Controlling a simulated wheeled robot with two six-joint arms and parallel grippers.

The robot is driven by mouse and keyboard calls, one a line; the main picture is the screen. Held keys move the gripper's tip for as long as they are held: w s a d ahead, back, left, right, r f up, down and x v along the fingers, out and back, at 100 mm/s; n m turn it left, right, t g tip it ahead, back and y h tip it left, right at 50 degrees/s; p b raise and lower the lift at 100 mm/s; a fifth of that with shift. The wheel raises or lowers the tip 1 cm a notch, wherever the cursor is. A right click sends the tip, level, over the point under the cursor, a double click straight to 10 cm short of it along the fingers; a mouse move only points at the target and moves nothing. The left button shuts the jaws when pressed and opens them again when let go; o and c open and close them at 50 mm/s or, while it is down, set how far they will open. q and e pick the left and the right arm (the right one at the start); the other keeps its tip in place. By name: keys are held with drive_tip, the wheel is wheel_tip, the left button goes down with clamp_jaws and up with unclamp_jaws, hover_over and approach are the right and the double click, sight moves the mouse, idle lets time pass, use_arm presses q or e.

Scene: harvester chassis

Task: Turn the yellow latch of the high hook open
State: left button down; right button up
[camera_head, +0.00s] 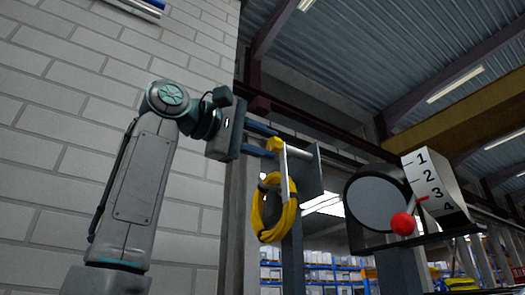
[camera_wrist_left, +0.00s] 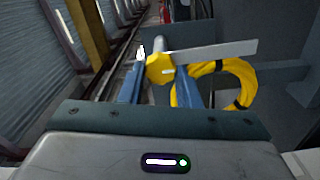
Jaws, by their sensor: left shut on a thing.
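The yellow latch (camera_head: 275,144) sits at the front end of the high hook (camera_head: 298,153), which sticks out from a grey plate on a post. My left gripper (camera_head: 271,142) is shut on the latch, one blue finger above it and one below. In the left wrist view the latch (camera_wrist_left: 159,68) lies between the two blue fingers (camera_wrist_left: 160,82). A pale flat bar (camera_wrist_left: 215,50) runs from the latch to the right there; in the head view it hangs down over the coil. A yellow cable coil (camera_head: 261,213) hangs below the hook. My right gripper is not in view.
Right of the hook stands a round grey mirror-like disc (camera_head: 379,203), with a numbered dial (camera_head: 432,187) and a red ball knob (camera_head: 403,223). A white brick wall (camera_head: 60,130) is on the left. Shelves stand far behind.

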use_arm(q)
drive_tip(key=shift+f+n+b, duration=0.2)
drive_tip(key=shift+n+b, duration=0.1)
drive_tip(key=shift+n, duration=0.9)
drive_tip(key=c, duration=1.1)
unclamp_jaws()
drive_tip(key=shift+r, duration=0.1)
drive_tip(key=shift+o, duration=0.2)
